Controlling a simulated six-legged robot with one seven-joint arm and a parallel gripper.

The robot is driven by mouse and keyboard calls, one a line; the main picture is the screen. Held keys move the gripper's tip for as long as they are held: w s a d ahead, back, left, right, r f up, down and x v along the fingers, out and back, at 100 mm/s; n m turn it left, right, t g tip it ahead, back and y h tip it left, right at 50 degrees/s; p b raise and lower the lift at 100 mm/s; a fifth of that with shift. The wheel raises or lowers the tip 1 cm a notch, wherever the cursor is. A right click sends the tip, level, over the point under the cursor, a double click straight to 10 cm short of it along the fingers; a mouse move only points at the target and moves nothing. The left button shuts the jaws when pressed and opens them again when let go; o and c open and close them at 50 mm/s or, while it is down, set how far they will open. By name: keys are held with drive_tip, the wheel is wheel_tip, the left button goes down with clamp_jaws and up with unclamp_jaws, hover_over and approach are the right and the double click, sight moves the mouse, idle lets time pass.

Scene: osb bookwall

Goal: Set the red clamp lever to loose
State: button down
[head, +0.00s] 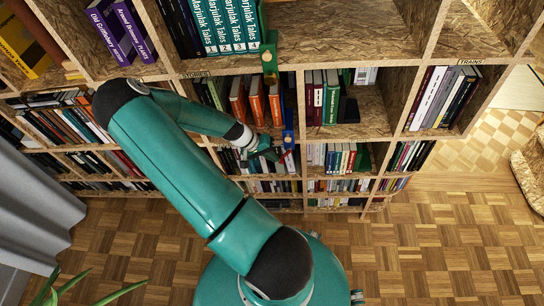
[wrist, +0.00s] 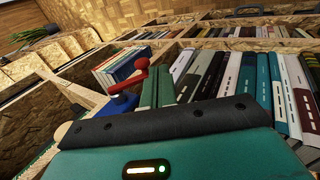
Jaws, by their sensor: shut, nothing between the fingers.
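The red clamp lever (wrist: 128,79) shows in the wrist view as a red arm with a round knob at its end. It sits on a blue clamp body (wrist: 122,104). In the head view the lever (head: 284,157) is a small red piece below the blue clamp (head: 288,138), at a shelf upright. My gripper (head: 270,154) is just left of the lever in the head view. In the wrist view its green fingers (wrist: 157,86) are together and empty, close to the knob's right side. I cannot tell whether they touch it. The clamp's lower part is hidden behind my gripper's dark edge.
The wood-board bookcase (head: 350,45) is filled with books around the clamp. Orange books (head: 257,103) stand left of it. Parquet floor (head: 430,250) is open at the lower right.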

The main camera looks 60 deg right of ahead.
drive_tip(key=shift+r, duration=0.8)
drive_tip(key=shift+w, duration=0.1)
